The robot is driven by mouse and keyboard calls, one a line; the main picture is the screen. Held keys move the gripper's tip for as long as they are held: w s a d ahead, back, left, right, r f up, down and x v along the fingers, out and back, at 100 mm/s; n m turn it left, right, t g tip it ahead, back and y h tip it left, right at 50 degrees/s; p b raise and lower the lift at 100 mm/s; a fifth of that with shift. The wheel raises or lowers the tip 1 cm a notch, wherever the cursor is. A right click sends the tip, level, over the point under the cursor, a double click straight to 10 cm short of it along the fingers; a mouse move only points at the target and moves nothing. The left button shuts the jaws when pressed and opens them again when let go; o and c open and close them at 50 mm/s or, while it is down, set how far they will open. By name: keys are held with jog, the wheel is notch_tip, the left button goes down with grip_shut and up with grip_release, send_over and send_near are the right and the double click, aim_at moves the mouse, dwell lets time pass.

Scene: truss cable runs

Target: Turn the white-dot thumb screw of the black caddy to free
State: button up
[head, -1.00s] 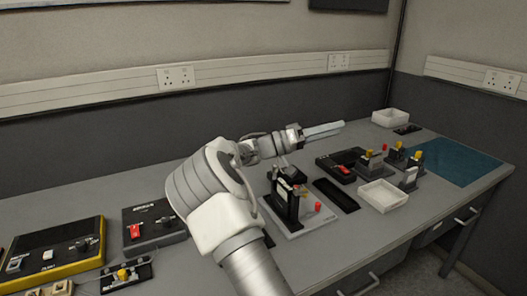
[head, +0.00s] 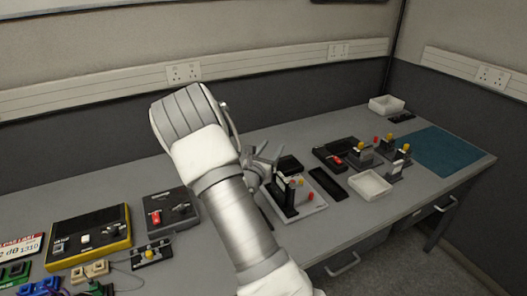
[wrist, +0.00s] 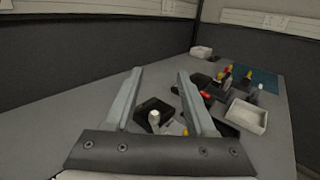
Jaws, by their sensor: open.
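My gripper (head: 268,156) is open and empty, and the forearm partly hides it in the head view. In the wrist view its two fingers (wrist: 160,76) reach forward over the bench, apart from each other. A black unit (wrist: 153,106) with a pale knob-like part (wrist: 154,119) shows between and beyond the fingers. In the head view black upright parts (head: 287,197) stand on a pale base plate (head: 311,206), just right of my gripper, with yellow and red knobs beside them. I cannot make out a white dot or tell for certain which black unit is the caddy.
To the right are a black tray (head: 328,184), a white open bin (head: 370,185), fixtures with yellow knobs (head: 396,171) and a blue mat (head: 448,152). A yellow-edged black panel (head: 91,238) and a black box with a red switch (head: 171,211) lie left. The bench's back strip is clear.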

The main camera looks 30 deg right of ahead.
notch_tip(320, 180, down, 8)
jog(key=x, duration=0.7)
jog(key=shift+w+f+n, duration=0.2)
jog(key=shift+n, duration=0.1)
grip_shut()
